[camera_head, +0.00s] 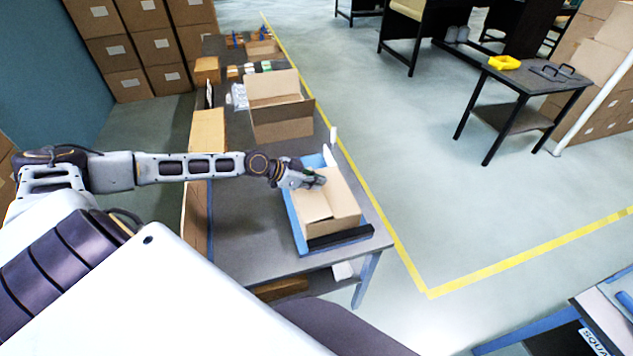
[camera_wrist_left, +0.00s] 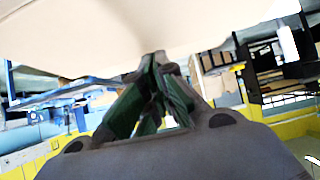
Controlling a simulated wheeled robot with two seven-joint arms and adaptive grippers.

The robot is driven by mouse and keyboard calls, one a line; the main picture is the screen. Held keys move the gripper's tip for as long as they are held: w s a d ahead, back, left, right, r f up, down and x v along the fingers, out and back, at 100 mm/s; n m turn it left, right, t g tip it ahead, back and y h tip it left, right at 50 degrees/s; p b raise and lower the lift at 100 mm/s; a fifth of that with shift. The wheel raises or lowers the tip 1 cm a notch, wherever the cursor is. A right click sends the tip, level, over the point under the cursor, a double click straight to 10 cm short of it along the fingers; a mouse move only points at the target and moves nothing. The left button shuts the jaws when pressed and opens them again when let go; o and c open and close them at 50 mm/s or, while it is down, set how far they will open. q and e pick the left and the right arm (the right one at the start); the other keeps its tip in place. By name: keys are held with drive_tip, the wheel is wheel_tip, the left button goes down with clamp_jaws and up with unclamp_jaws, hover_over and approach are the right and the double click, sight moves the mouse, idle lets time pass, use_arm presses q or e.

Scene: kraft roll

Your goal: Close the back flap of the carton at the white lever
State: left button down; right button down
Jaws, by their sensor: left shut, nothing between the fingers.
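The carton (camera_head: 328,208) sits on a blue-edged fixture (camera_head: 296,232) near the front of the grey bench. Its near part shows folded cardboard panels; the state of the back flap is partly hidden by my gripper. The white lever (camera_head: 333,135) stands up just behind the carton. My left gripper (camera_head: 318,181) reaches in from the left to the carton's back left part. In the left wrist view its green-padded fingers (camera_wrist_left: 155,62) are shut and empty, with tips close to a broad tan cardboard surface (camera_wrist_left: 110,35); I cannot tell whether they touch.
A second open carton (camera_head: 280,118) stands farther back on the bench (camera_head: 238,225). A black bar (camera_head: 340,239) lies along the near end of the fixture.

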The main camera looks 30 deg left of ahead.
idle(0.3)
use_arm(q)
drive_tip(key=shift+w+d+f+b, duration=0.3)
drive_tip(key=shift+w+f+b, duration=0.1)
drive_tip(key=shift+f, duration=0.35)
drive_tip(key=shift+r, duration=0.25)
drive_tip(key=shift+r+p, duration=0.6)
drive_tip(key=shift+p, duration=0.15)
drive_tip(key=shift+r, duration=0.25)
